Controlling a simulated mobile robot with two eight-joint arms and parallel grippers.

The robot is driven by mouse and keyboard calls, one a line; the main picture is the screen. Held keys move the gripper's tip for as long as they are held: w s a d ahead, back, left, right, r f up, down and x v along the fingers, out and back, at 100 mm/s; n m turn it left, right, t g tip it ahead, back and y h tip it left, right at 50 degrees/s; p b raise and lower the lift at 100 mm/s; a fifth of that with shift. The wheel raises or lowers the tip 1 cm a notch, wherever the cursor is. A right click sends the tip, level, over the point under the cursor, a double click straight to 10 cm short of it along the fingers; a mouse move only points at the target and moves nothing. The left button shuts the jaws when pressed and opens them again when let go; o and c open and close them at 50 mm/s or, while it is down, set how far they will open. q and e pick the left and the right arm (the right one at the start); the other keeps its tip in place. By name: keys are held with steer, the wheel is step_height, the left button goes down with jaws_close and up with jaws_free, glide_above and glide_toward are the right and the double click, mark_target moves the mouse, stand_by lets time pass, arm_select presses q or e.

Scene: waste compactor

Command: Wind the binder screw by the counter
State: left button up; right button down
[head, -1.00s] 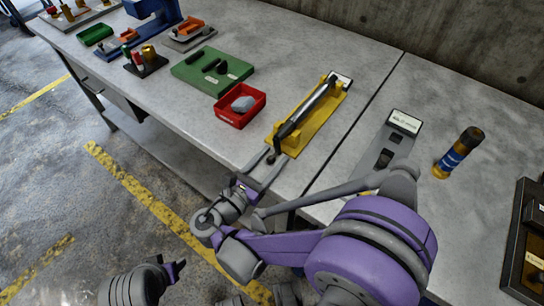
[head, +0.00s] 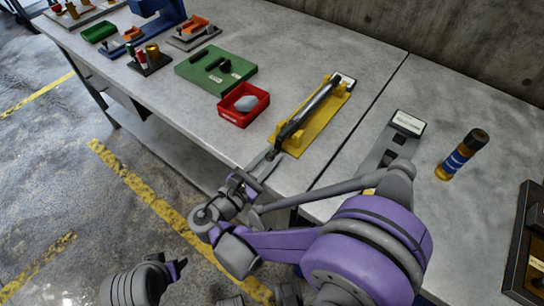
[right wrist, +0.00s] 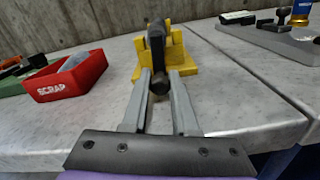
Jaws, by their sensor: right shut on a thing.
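The binder screw (head: 310,108) is a long dark rod lying in a yellow bracket (head: 337,109) on the bench. Its dark near end with a small knob (right wrist: 159,83) points toward me. My right gripper (head: 270,157) is at that near end. In the right wrist view its two grey fingers (right wrist: 160,92) stand on either side of the knob and are closed on it. A small white label or display (head: 343,79) sits at the bracket's far end; I cannot read it. Part of my left arm shows at the lower left; its fingers are not clear.
A red scrap tray (head: 243,104) with a grey lump stands left of the bracket. A green board (head: 215,70) lies behind it. A grey panel with a display (head: 407,122) and an amber bottle (head: 461,155) stand to the right. Bare bench lies between them.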

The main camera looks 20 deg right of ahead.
steer(key=c, duration=0.7)
jaws_free()
